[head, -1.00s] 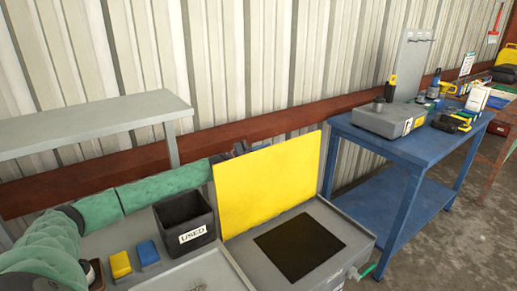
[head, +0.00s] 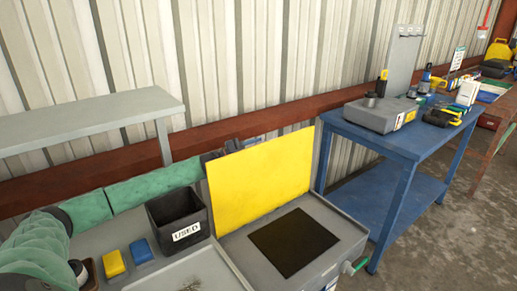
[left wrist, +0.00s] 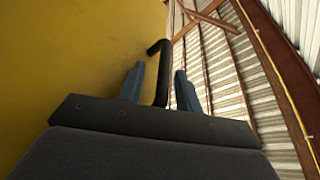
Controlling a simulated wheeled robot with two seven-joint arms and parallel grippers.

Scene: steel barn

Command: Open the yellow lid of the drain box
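The yellow lid (head: 258,178) stands upright at the back of the grey drain box (head: 335,226), whose dark square opening (head: 293,242) is uncovered. My left arm, in green sleeves, comes in from the left and reaches behind the lid. My left gripper (head: 230,146) shows only partly above the lid's upper left edge. In the left wrist view its two blue-grey fingers (left wrist: 160,88) are apart, with a black bent handle (left wrist: 163,72) between them and a gap on each side. The lid's yellow face (left wrist: 75,65) fills the left there. My right gripper is out of view.
A black bin marked USED (head: 180,217), a yellow block (head: 114,263) and a blue block (head: 141,251) sit left of the box. A grey shelf (head: 90,122) stands behind my left arm. A blue bench (head: 385,150) with tools stands right. Corrugated wall is close behind.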

